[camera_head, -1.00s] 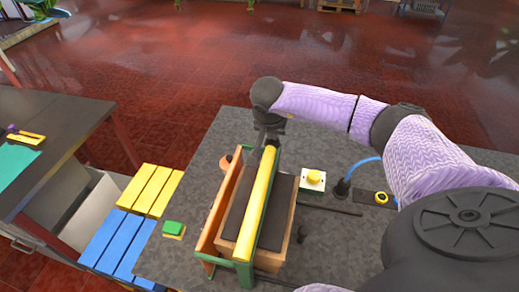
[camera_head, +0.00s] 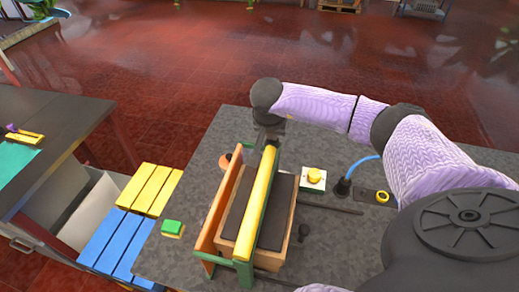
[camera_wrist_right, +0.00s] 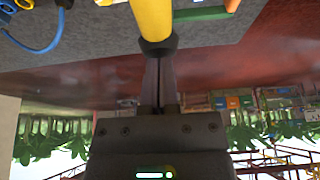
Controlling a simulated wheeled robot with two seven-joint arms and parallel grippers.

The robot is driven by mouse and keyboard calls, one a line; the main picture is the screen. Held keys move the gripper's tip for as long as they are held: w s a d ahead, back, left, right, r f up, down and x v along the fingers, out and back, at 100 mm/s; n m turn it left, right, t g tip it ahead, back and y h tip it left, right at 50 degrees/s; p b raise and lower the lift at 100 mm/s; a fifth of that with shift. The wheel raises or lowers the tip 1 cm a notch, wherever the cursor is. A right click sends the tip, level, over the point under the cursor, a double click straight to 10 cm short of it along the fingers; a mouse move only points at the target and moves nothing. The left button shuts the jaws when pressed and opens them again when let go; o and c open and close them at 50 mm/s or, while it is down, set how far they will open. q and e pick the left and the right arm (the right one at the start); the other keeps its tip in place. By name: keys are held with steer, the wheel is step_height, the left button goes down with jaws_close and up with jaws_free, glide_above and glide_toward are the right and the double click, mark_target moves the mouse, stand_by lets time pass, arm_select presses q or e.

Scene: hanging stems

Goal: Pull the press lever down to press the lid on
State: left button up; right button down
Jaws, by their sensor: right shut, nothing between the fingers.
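The press lever is a long yellow bar (camera_head: 256,205) with green end parts. It lies lengthwise over a wooden box (camera_head: 236,253) with a dark top (camera_head: 275,222). The bar covers the middle of that top, so I cannot tell how the lid sits. My right gripper (camera_head: 269,138) is at the far end of the bar, shut with nothing between its fingers. In the right wrist view, its fingertips (camera_wrist_right: 160,58) are right at the bar's black end cap (camera_wrist_right: 158,47); I cannot tell whether they touch. My left gripper is not in view.
A wooden board (camera_head: 222,210) stands along the box's left side. A white box with a yellow button (camera_head: 314,176) and a blue cable (camera_head: 364,161) are to the right. A green button (camera_head: 172,227) and yellow and blue slats (camera_head: 130,232) are left.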

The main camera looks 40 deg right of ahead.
steer(key=shift+f+b, duration=1.2)
steer(key=shift+f, duration=0.15)
stand_by(4.2)
step_height(320, 180, up, 8)
steer(key=p, duration=0.6)
steer(key=shift+r+p, duration=0.15)
steer(key=shift+p, duration=0.15)
